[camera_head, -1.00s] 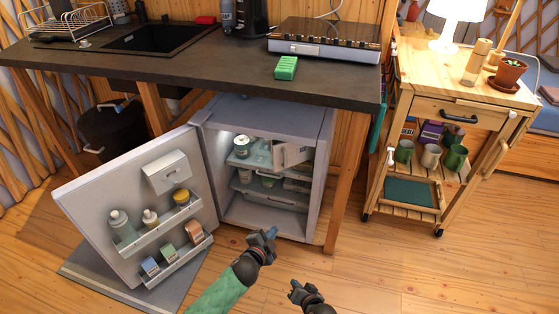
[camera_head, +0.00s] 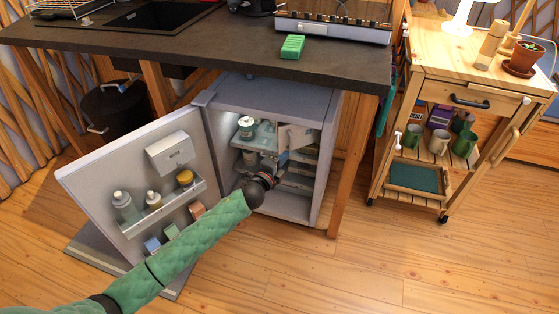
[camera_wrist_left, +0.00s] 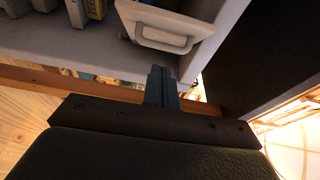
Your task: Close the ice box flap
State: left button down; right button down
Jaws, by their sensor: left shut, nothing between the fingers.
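The ice box flap (camera_head: 297,136) is a small pale panel in the upper right of the open fridge (camera_head: 268,96), standing swung out from the ice box. My left gripper (camera_head: 282,160) is shut and empty, reaching into the fridge opening just below the flap. Whether it touches the flap is unclear. In the left wrist view the shut fingers (camera_wrist_left: 162,84) point up towards a pale panel with a raised handle-like frame (camera_wrist_left: 165,38), which may be the flap. My right gripper is not in view.
The fridge door (camera_head: 95,190) stands wide open to the left, its racks holding bottles and small boxes. Fridge shelves hold jars and containers. A dark countertop (camera_head: 190,52) lies above, and a wooden trolley (camera_head: 440,85) stands right. Floor between is clear.

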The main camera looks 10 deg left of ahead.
aim_at(286, 140)
pick_arm(q)
jog(key=w, duration=0.7)
jog(key=shift+d, duration=0.4)
jog(key=shift+w+a, duration=0.6)
jog(key=shift+a, duration=0.1)
